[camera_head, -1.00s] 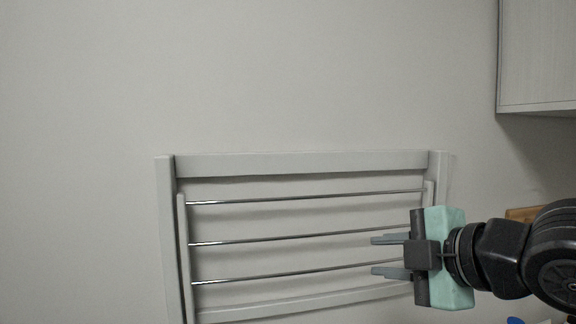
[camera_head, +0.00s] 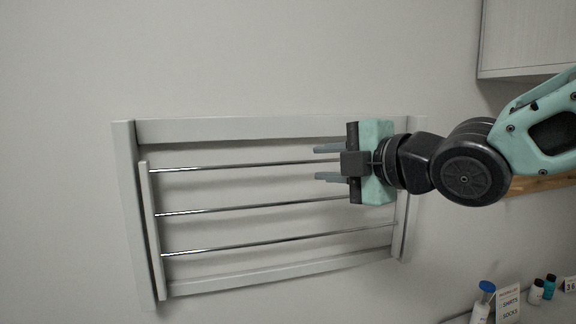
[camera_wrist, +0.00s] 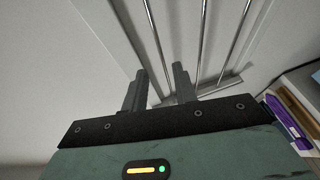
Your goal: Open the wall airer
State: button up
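The wall airer (camera_head: 240,129) is a pale grey frame on the wall with three thin metal rods. Its inner rack (camera_head: 152,215) looks flat or nearly flat against the outer frame. In the wrist view the rods (camera_wrist: 203,40) run up and away beyond the fingers. My gripper (camera_head: 316,163) is in front of the airer's upper right part, fingers pointing left. In the wrist view my gripper (camera_wrist: 158,88) shows two fingers a gap apart with nothing between them. I cannot tell how far the fingers are from the rods. My gripper hides the right part of the upper rods.
A wall cabinet (camera_head: 530,40) hangs at the upper right. Bottles (camera_head: 484,300) and a small sign (camera_head: 508,303) stand at the lower right. A wooden board (camera_head: 535,184) is behind my arm. The wall left of the airer is clear.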

aim_at(290, 164)
jog(key=p+x, duration=0.3)
jog(key=x, duration=0.7)
jog(key=shift+w+a+p, duration=0.2)
jog(key=shift+w+p, duration=0.05)
jog(key=shift+p, duration=0.1)
jog(key=shift+f, duration=0.1)
grip_shut()
